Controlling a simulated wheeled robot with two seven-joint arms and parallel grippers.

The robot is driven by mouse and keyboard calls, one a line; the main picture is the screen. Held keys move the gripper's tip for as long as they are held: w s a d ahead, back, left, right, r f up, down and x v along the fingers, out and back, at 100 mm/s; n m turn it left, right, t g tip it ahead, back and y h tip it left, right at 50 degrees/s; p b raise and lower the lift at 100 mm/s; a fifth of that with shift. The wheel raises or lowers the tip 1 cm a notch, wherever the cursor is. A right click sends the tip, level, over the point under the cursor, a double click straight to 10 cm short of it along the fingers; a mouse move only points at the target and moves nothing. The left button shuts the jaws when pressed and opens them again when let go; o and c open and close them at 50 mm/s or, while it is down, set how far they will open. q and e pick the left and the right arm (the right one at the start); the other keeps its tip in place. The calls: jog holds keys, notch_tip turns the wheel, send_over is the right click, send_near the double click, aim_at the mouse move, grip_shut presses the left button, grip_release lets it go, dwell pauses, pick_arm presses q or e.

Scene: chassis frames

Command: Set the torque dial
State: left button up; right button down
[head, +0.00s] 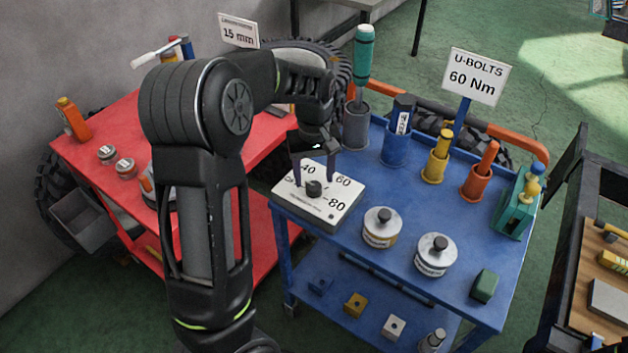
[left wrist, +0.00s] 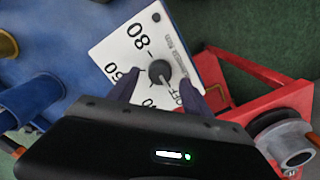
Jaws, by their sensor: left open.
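The torque dial is a white-topped box (head: 335,210) with a round black knob (head: 313,187), at the near left corner of the blue cart. Its face reads 40, 60 and 80 in the head view, and OFF also shows in the left wrist view. My left gripper (head: 314,181) points down over the dial, open, with one finger on each side of the knob. In the left wrist view the knob (left wrist: 158,72) shows between the fingertips, apart from both. I cannot tell which mark the knob points at. A sign (head: 476,78) reads "U-BOLTS 60 Nm".
The blue cart (head: 400,287) also bears two lidded tins (head: 382,228), a green screwdriver (head: 363,60) in a grey holder, several coloured cups and a green block (head: 484,286). A red cart (head: 90,140) stands left, with a "15 mm" sign (head: 238,32) behind it.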

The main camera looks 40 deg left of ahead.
aim_at(314, 186)
pick_arm(q)
notch_tip(314, 186, up, 5)
jog(key=shift+r, duration=0.15)
dwell(0.6)
